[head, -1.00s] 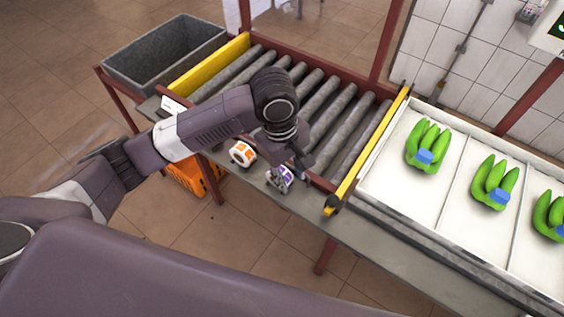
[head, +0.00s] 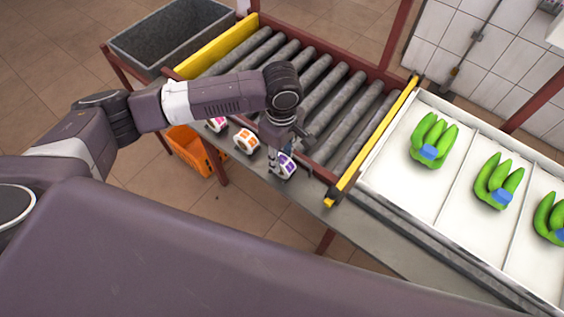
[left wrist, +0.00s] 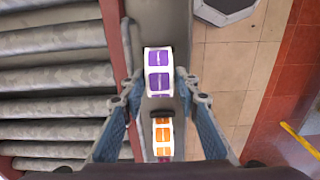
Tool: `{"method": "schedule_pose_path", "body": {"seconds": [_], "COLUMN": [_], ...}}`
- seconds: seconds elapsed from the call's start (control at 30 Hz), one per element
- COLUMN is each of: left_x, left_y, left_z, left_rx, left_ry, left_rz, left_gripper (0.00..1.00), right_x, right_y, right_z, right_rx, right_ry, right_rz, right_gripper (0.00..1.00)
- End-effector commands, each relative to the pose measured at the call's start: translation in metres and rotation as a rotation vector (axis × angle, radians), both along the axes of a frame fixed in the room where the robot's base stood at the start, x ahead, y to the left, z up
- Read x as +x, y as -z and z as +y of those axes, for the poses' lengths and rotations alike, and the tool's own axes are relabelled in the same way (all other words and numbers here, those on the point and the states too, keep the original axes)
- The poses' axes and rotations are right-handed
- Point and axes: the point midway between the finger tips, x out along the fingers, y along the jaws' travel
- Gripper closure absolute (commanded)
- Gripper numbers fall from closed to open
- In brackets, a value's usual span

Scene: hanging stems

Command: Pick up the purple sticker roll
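The purple sticker roll (head: 286,167), white with purple labels, stands on the grey ledge in front of the roller conveyor. My left gripper (head: 280,158) is over it and partly covers it in the head view. In the left wrist view the purple roll (left wrist: 159,72) shows between the two open fingers of the left gripper (left wrist: 159,82), with a gap visible on both sides. My right gripper is in neither view.
An orange sticker roll (head: 246,141) and a pink one (head: 217,125) stand to the left on the ledge. Roller conveyor (head: 328,105) lies behind; a white tray (head: 395,180) with green bananas (head: 433,140) is at right. An orange crate (head: 190,150) sits below.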

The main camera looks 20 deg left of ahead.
Motion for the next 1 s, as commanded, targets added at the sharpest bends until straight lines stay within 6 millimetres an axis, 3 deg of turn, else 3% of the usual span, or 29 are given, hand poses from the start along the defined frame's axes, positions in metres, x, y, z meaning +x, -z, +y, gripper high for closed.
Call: {"method": "schedule_pose_path", "body": {"seconds": [0.2, 0.47, 0.8, 1.0], "left_x": [0.000, 0.000, 0.001, 0.002], "left_y": [0.001, 0.001, -0.002, -0.018], "left_z": [0.000, -0.001, -0.001, -0.001], "left_rx": [0.000, 0.000, -0.001, -0.003], "left_ry": [0.001, 0.001, 0.001, 0.000], "left_rz": [-0.001, -0.001, -0.002, -0.004], "left_gripper": [0.71, 1.00, 1.00, 1.00], "right_x": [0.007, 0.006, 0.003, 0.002], "right_y": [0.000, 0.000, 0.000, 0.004], "right_z": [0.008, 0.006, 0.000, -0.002], "right_rx": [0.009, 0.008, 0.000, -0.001], "right_ry": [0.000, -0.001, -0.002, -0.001], "right_rz": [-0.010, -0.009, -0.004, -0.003], "right_gripper": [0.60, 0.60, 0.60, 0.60]}}
